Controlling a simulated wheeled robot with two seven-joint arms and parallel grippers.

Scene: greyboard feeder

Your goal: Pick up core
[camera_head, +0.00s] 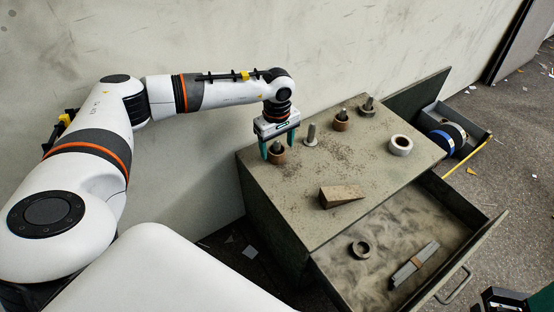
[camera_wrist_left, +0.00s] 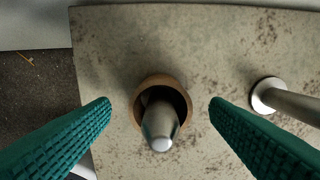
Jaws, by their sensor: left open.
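A brown ring-shaped core (camera_head: 277,158) sits around an upright metal peg on the near left part of the grey cabinet top (camera_head: 290,210). In the left wrist view the core (camera_wrist_left: 140,104) is centred, with the rounded peg (camera_wrist_left: 161,125) rising through it. My left gripper (camera_head: 278,151) is open above this core. Its teal fingers stand one on each side of it, with gaps to the core on both sides in the left wrist view (camera_wrist_left: 160,103). A second brown core (camera_head: 341,125) sits around another peg.
A bare peg (camera_head: 311,135) stands close to the right of the gripper. A white ring (camera_head: 400,145) and a wedge block (camera_head: 341,196) are on the top. The open drawer (camera_head: 400,233) holds a dark ring (camera_head: 360,249) and a bar. A wall rises behind.

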